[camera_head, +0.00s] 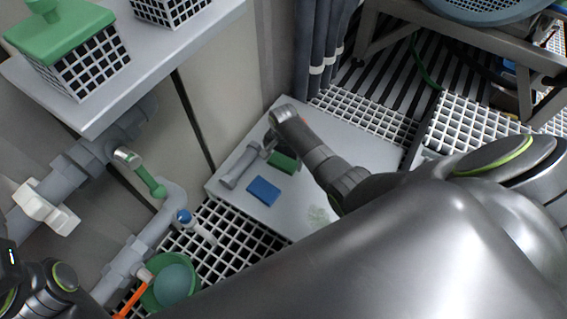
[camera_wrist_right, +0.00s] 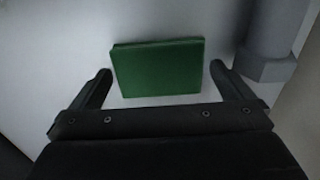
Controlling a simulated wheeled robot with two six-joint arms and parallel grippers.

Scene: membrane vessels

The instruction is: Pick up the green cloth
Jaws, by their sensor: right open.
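The green cloth (camera_head: 284,162) is a small flat rectangle lying on a light grey platform (camera_head: 355,150) in the head view. In the right wrist view the green cloth (camera_wrist_right: 158,68) lies ahead, roughly centred between the spread fingers. My right gripper (camera_wrist_right: 158,85) is open and empty, its fingertips on either side of the cloth's near edge. In the head view my right gripper (camera_head: 272,141) is above the platform by the cloth, partly hidden by its own wrist. My left arm shows at the lower left edge; its fingers are out of view.
A blue cloth (camera_head: 264,191) lies beside the green one. A grey pipe fitting (camera_head: 240,166) is on its left, and a grey pipe part (camera_wrist_right: 270,45) shows close to the right finger.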

